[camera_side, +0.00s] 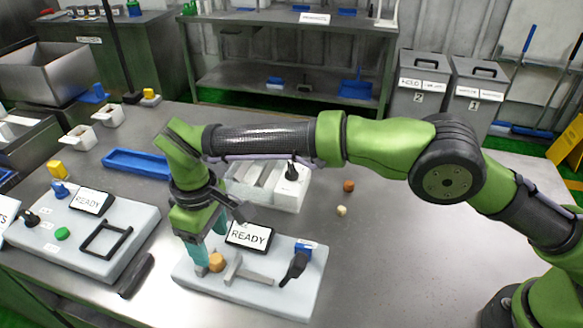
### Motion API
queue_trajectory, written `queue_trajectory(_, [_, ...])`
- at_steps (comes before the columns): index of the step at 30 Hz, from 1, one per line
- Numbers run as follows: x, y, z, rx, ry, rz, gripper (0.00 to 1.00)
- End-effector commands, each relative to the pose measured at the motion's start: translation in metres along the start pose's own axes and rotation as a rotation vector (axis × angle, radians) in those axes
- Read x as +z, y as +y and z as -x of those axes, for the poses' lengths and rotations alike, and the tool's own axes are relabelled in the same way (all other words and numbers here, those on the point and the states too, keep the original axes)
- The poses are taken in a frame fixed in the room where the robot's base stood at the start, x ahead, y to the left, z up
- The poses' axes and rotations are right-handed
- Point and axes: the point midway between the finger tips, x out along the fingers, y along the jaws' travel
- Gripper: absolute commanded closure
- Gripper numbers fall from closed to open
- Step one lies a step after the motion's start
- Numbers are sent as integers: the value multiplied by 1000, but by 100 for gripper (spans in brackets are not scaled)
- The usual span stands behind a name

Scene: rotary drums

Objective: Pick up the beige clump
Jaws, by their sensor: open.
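A small pale beige clump (342,210) lies on the steel table, right of the white tray unit. My gripper (208,258) has teal fingers and points down over the left part of the front white panel (250,290), well to the left of the beige clump. It is open. An orange-tan rounded piece (217,262) sits on the panel right at the fingertips; I cannot tell whether they touch it. The arm reaches in from the right, passing behind and above the beige clump in the picture.
A brown clump (348,185) lies just behind the beige one. The front panel carries a READY sign (249,235), a grey lever and a black handle. A white tray unit (285,197) stands behind it. A second panel (85,250) is at left. The table right of the clumps is clear.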

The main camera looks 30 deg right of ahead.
Motion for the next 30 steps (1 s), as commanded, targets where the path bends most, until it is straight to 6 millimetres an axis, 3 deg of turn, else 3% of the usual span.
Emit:
queue_trajectory(12, [0,0,-52,-1,-3,0,37])
queue_trajectory(22, [0,0,-58,-1,0,-1,37])
queue_trajectory(30, [0,0,-58,0,0,-1,78])
